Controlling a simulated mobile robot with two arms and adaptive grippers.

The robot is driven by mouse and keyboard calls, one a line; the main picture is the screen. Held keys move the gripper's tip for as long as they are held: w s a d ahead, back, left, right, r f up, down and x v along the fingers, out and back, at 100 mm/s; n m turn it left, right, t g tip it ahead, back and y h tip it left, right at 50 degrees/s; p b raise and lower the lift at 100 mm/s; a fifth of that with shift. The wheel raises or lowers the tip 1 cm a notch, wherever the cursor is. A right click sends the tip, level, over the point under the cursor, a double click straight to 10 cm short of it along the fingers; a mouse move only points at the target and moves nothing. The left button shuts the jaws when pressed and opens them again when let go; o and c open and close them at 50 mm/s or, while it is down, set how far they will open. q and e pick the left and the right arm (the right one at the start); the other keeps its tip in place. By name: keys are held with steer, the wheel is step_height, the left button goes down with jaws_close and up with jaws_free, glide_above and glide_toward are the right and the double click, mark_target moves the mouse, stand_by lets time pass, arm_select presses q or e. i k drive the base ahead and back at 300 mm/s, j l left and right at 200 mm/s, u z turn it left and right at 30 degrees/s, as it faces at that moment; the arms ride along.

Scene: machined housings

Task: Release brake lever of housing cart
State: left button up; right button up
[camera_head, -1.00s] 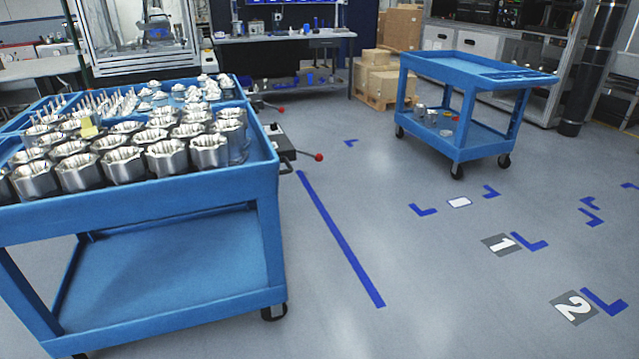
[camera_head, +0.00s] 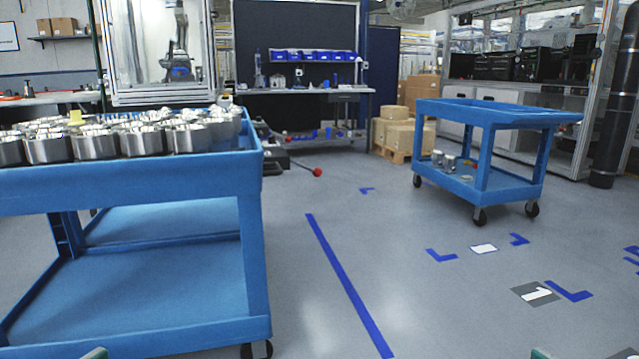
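The housing cart (camera_head: 130,178) is the large blue two-shelf cart on the left, its top filled with machined metal housings (camera_head: 97,145). A brake lever with a red knob (camera_head: 317,172) sticks out to the right from a dark unit (camera_head: 275,160) beside the cart. The lever's base is partly hidden behind the cart's corner. A second, smaller red knob (camera_head: 288,138) shows farther back. Neither of my grippers is in view; only small greenish edges show at the bottom of the picture.
Another blue cart (camera_head: 500,105) stands at the right with a few parts on its lower shelf. A blue floor line (camera_head: 345,285) and corner marks lie on open grey floor between the carts. A workbench (camera_head: 300,92) and boxes (camera_head: 405,135) stand behind.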

mark_target(317, 173)
steer(key=i+j, duration=0.2)
steer(key=i, duration=0.25)
steer(key=i+j, duration=0.2)
steer(key=i, duration=0.25)
steer(key=i+j, duration=0.15)
steer(key=i, duration=0.3)
steer(key=i+j+z, duration=0.1)
steer(key=i, duration=0.35)
steer(key=j, duration=0.1)
